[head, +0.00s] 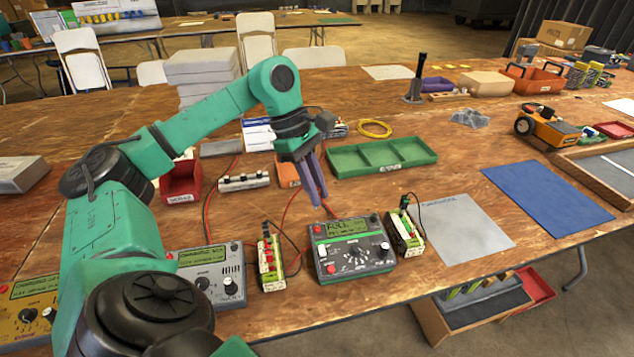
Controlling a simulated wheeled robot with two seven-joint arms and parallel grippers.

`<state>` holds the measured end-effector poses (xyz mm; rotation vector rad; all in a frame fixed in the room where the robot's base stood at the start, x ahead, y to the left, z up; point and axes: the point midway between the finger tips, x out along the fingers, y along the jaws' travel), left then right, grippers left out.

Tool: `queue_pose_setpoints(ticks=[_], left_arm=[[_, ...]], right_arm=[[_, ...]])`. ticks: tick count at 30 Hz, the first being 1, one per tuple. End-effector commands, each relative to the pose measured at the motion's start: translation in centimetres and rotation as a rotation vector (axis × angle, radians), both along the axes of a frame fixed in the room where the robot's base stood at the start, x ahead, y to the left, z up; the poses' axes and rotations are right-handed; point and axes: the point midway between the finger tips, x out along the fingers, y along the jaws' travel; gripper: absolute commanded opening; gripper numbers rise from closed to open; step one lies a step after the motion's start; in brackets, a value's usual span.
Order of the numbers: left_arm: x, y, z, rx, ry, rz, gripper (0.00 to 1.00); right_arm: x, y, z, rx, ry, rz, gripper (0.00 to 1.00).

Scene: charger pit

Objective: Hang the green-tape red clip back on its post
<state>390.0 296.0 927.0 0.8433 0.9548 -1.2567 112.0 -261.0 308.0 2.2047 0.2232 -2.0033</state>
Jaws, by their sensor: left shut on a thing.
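My left gripper (319,198) points down above the charger (352,247) whose screen reads FULL. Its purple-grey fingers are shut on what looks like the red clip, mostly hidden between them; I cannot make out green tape. A red lead (287,208) arcs near the fingers. A battery pack (270,262) with red and dark fittings stands left of this charger. Another pack (405,234) with a green clip and dark lead stands to its right. The clip is apart from both packs, as far as I can see. My right gripper is not in view.
A second grey charger (213,274) and a yellow one (30,308) stand at left, partly behind my arm. A green divided tray (381,157), a red bin (181,183) and a white terminal strip (243,182) lie behind. Grey (465,222) and blue (547,197) mats lie right.

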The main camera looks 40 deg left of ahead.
Motion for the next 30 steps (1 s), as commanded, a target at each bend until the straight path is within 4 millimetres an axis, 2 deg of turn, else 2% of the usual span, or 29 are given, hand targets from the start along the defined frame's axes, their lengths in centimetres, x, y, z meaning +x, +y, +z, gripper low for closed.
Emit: queue_pose_setpoints(ticks=[1, 19, 30], left_arm=[[0.0, 0.0, -0.8, 0.0, 0.0, 0.0, 0.0], [0.0, 0.0, -5.2, 0.0, -0.001, 0.0, 0.0], [0.0, 0.0, -5.9, 0.0, 0.0, 0.0, 0.0]], right_arm=[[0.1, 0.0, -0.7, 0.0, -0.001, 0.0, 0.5], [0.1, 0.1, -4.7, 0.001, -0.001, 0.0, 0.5], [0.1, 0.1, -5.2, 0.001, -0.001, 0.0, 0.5]])
